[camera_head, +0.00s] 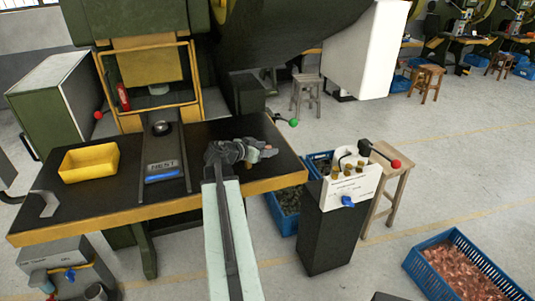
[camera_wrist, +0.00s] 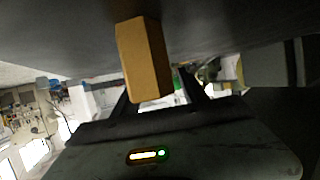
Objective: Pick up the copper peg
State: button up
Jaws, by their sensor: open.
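The copper peg (camera_wrist: 146,58) is a tan-orange, flat-sided block in the wrist view, in the upper middle against the dark table surface. That view looks upside down, so the peg appears to stand on the table. My gripper (camera_wrist: 162,94) shows as dark fingers below and behind the peg in the picture. The peg overlaps the left finger in the picture; I cannot tell whether they touch. In the head view my gripper (camera_head: 258,149) is low over the right part of the black table, with a small tan patch at its tip that may be the peg. The gripper is open.
The black table (camera_head: 110,203) has a yellow edge. A yellow bin (camera_head: 90,163) and a metal bracket (camera_head: 44,203) are on its left, a NEST fixture (camera_head: 163,172) in the middle. A control pedestal (camera_head: 330,225) stands right, and a blue crate of copper pieces (camera_head: 415,237) beyond.

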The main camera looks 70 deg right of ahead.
grip_shut()
notch_tip(320, 180, up, 8)
jog(key=p, duration=0.8)
